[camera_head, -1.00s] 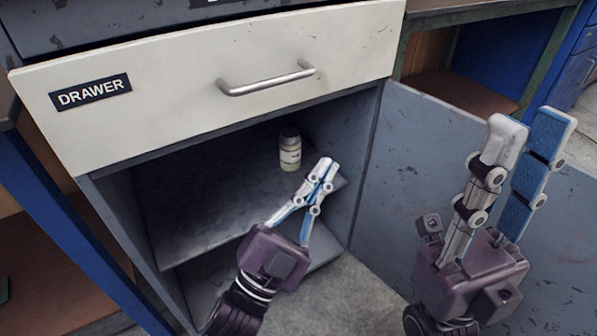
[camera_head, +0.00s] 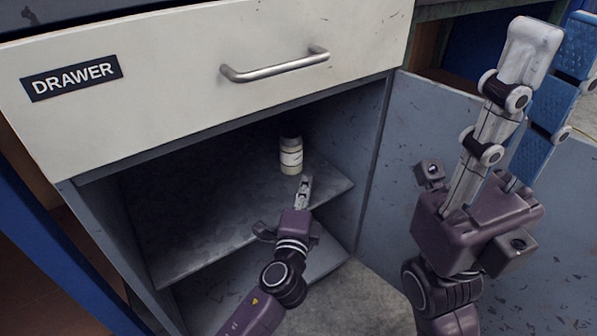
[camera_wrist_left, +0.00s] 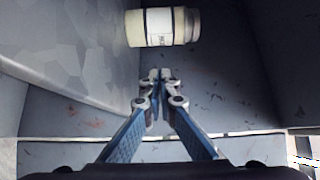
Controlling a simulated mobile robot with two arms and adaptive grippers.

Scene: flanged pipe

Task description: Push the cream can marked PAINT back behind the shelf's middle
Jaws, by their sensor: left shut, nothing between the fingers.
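The cream can (camera_head: 291,158) with a pale label stands upright on the cabinet's inner shelf (camera_head: 210,205), toward its right side. It also shows in the left wrist view (camera_wrist_left: 163,27), lying across the top of that picture, its label print too small to read surely. My left gripper (camera_head: 305,182) is shut and empty, just in front of the can. In the left wrist view its closed fingertips (camera_wrist_left: 160,75) point at the can with a small gap. My right gripper (camera_head: 555,45) is raised at the right, fingers apart, in front of the open door.
A cream drawer front marked DRAWER (camera_head: 200,75) with a metal handle (camera_head: 275,66) overhangs the compartment. The open grey door (camera_head: 400,150) stands to the right. The shelf left of the can is bare.

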